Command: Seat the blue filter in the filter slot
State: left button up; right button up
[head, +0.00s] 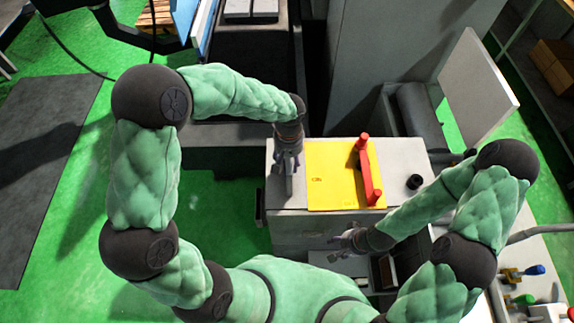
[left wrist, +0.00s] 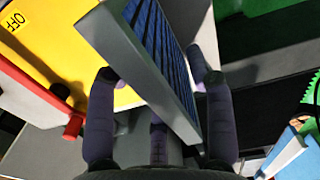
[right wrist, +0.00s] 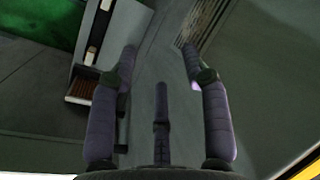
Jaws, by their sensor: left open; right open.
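The blue filter (left wrist: 150,65) has a grey frame and blue pleats. In the left wrist view it stands between the fingers of my left gripper (left wrist: 155,72); whether the fingers touch it is unclear. In the head view my left gripper (head: 287,163) points down at the left end of the grey cabinet top, with the filter's thin grey edge (head: 289,186) below it. My right gripper (head: 342,244) is open and empty in front of the cabinet; it also shows in the right wrist view (right wrist: 158,50). I cannot tell which opening is the filter slot.
A yellow panel (head: 328,180) with a red handle (head: 367,170) lies on the cabinet top, right of the filter. A black knob (head: 415,182) is further right. A recess with a brown inside (right wrist: 82,89) and a slatted vent (right wrist: 203,22) show in the right wrist view.

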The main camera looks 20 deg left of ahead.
pick_arm(q)
jog(key=shift+f, duration=0.25)
grip_shut()
